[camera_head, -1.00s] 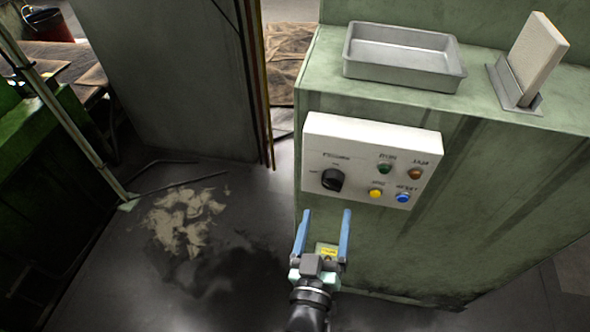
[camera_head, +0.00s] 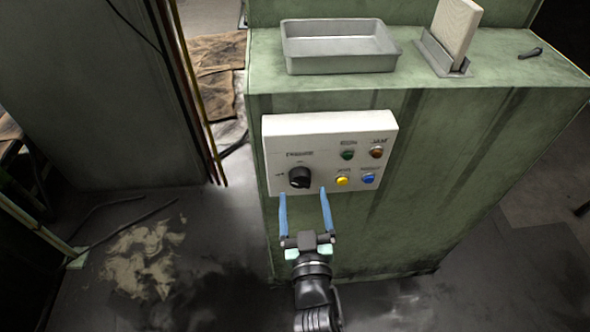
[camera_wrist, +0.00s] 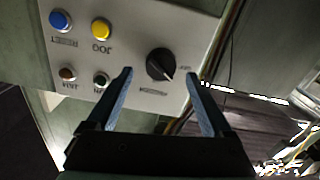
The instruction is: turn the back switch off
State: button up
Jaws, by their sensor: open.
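A white control panel (camera_head: 330,128) is fixed to the front of the green machine. Its black rotary knob (camera_head: 299,177) is at the panel's lower left in the head view. In the wrist view the knob (camera_wrist: 161,64) shows beyond and between my finger tips, with a pale pointer mark on it. My gripper (camera_head: 304,192) is open and empty, its two blue fingers pointing at the panel just below the knob in the head view. The fingers look apart from the knob; the exact gap cannot be told. The small lettering around the knob is too blurred to read.
The panel also has a yellow button (camera_head: 342,181), a blue button (camera_head: 368,178), a green lamp (camera_head: 347,154) and an orange lamp (camera_head: 376,152). A metal tray (camera_head: 340,67) and a board in a holder (camera_head: 446,68) stand on the green machine (camera_head: 440,200).

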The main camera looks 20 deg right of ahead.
aim_at(301, 186)
jog(key=x, duration=0.2)
jog(key=p+x, duration=0.1)
jog(key=x, duration=0.1)
jog(key=shift+w+r, duration=0.1)
jog(key=shift+r, duration=0.15)
jog(key=m, duration=0.3)
jog(key=shift+f+p, duration=0.1)
jog(key=shift+p, duration=0.3)
jog(key=shift+m+p, duration=0.5)
jog(key=shift+m, duration=0.5)
jog(key=shift+m+p, duration=0.4)
jog(key=shift+m, duration=0.3)
jog(key=shift+f+m, duration=0.1)
jog(key=shift+m, duration=0.5)
grip_shut()
